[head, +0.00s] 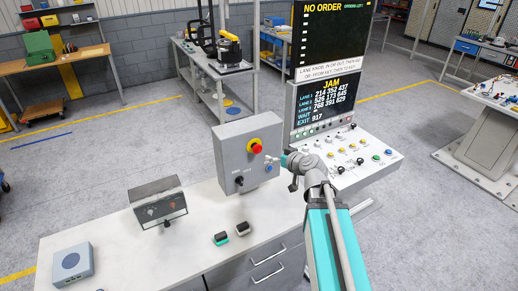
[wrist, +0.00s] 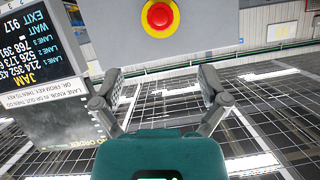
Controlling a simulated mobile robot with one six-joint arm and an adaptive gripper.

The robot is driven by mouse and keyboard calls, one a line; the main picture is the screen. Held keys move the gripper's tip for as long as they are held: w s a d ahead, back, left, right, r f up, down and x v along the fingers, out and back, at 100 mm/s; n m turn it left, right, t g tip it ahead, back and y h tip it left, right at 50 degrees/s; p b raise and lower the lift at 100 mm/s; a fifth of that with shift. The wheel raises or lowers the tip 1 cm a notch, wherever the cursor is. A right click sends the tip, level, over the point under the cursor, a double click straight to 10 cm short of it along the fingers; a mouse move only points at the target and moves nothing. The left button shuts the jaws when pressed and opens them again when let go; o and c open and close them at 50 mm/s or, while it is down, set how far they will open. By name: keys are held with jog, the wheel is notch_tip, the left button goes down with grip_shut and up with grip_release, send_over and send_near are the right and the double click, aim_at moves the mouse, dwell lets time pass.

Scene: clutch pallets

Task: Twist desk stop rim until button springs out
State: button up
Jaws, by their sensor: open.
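The desk stop is a red mushroom button (head: 254,148) on a yellow round backing, on the front of a grey control box (head: 228,160) standing on the white desk. In the wrist view the red button (wrist: 159,16) is at the top middle, within its yellow ring. My gripper (head: 276,161) is in front of the box's right part, right of and slightly below the button in the head view. In the wrist view my gripper (wrist: 161,75) has its two fingers spread wide with nothing between them. The button lies beyond the fingertips, apart from them.
A black knob (head: 239,181) and a blue button (head: 268,168) are on the same box. A sloped console (head: 350,155) with several buttons and a JAM screen (head: 325,100) stands to the right. A small tilted panel (head: 158,203) and two small blocks (head: 231,234) are on the desk.

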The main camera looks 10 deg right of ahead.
aim_at(259, 150)
jog(key=b+x, duration=0.5)
jog(key=x, duration=0.9)
dwell(0.4)
